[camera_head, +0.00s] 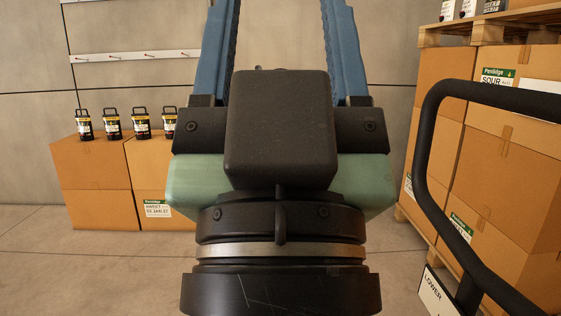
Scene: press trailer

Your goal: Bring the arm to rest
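My gripper (280,20) points up and away from the camera in the middle of the head view. Its two blue fingers stand well apart, and bare wall shows between them. The fingertips are cut off by the top edge of the picture. The black and green gripper body and wrist fill the lower middle and hide what lies behind them. Nothing is seen held in the visible part of the gripper.
A black tubular handle (425,150) with a "LOWER" label stands close at right. Stacked cartons (450,84) and a wooden pallet (474,38) are behind it. Cartons (95,195) topped by several dark jars (112,124) stand at left, below a white wall rail (130,56).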

